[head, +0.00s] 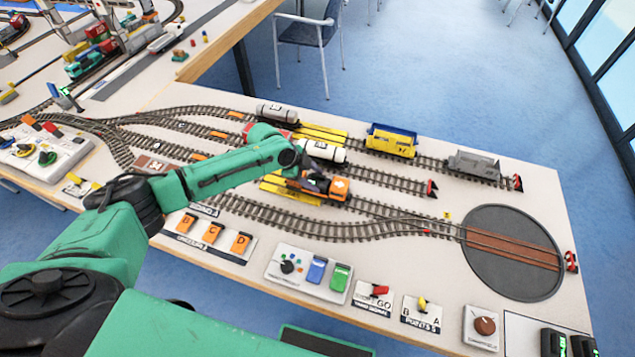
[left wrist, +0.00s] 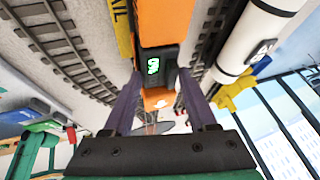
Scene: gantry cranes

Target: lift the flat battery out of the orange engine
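The orange engine (head: 338,187) stands on the track in the middle of the table, below the white tank wagon in the head view. My left gripper (head: 305,172) is over the engine's left part and hides some of it. In the left wrist view the engine's orange body (left wrist: 168,22) is at the top. A dark block with a lit green figure, apparently the battery (left wrist: 152,66), lies between the two fingertips of my left gripper (left wrist: 160,80). The fingers stand apart, one on each side; contact is not clear. My right gripper is not in view.
A white tank wagon (head: 325,151) stands close behind the engine, with yellow platforms (head: 322,133) nearby. A turntable (head: 512,253) is at right. Dark units with green lights (head: 553,343) stand at bottom right. Control panels (head: 308,273) line the front edge.

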